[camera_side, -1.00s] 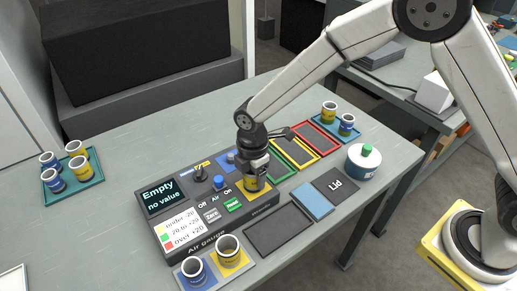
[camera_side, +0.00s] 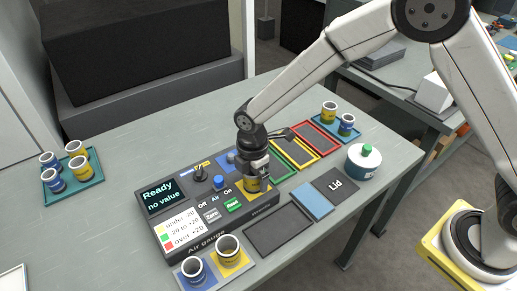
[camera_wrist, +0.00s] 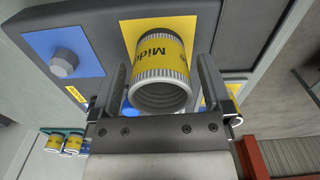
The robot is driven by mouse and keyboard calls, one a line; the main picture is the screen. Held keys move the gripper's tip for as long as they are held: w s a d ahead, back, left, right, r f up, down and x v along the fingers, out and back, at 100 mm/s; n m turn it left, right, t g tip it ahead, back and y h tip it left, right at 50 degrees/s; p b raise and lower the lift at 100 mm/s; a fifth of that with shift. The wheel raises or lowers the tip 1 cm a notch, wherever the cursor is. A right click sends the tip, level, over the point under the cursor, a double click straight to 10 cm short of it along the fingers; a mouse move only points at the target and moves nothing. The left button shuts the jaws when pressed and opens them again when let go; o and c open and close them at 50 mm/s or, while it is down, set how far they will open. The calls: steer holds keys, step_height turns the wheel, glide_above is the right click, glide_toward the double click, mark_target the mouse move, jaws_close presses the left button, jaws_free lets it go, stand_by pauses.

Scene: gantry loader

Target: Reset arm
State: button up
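My gripper (camera_side: 256,170) points down over the yellow pad at the right end of the air gauge (camera_side: 212,218). In the wrist view, a yellow cup-like ring marked "Midd…" (camera_wrist: 160,55) stands between the two fingers (camera_wrist: 161,85). A narrow gap shows on each side of it, so the fingers look open around it. In the side view the same yellow ring (camera_side: 253,186) is partly hidden by my gripper. The gauge's display (camera_side: 160,195) reads "Ready, no value". The blue pad with its knob (camera_wrist: 65,60) is left of the ring in the wrist view.
A blue and a yellow ring stand on pads (camera_side: 213,261) at the front. Trays of rings lie at the left (camera_side: 92,182) and the back right (camera_side: 351,136). Green, yellow and red frames (camera_side: 297,150), a pot with a green knob (camera_side: 364,160) and a "Lid" pad (camera_side: 335,186) lie right.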

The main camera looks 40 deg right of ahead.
steer(key=shift+r, duration=0.1)
step_height(320, 180, up, 9)
stand_by(1.7)
steer(key=shift+d, duration=0.15)
stand_by(0.5)
steer(key=s+d+m+t, duration=0.2)
steer(key=s+d+m, duration=1.2)
steer(key=d+m, duration=0.4)
steer(key=shift+s+d+f+m+t, duration=0.2)
steer(key=shift+d+f+m+t, duration=0.15)
steer(key=shift+d, duration=0.25)
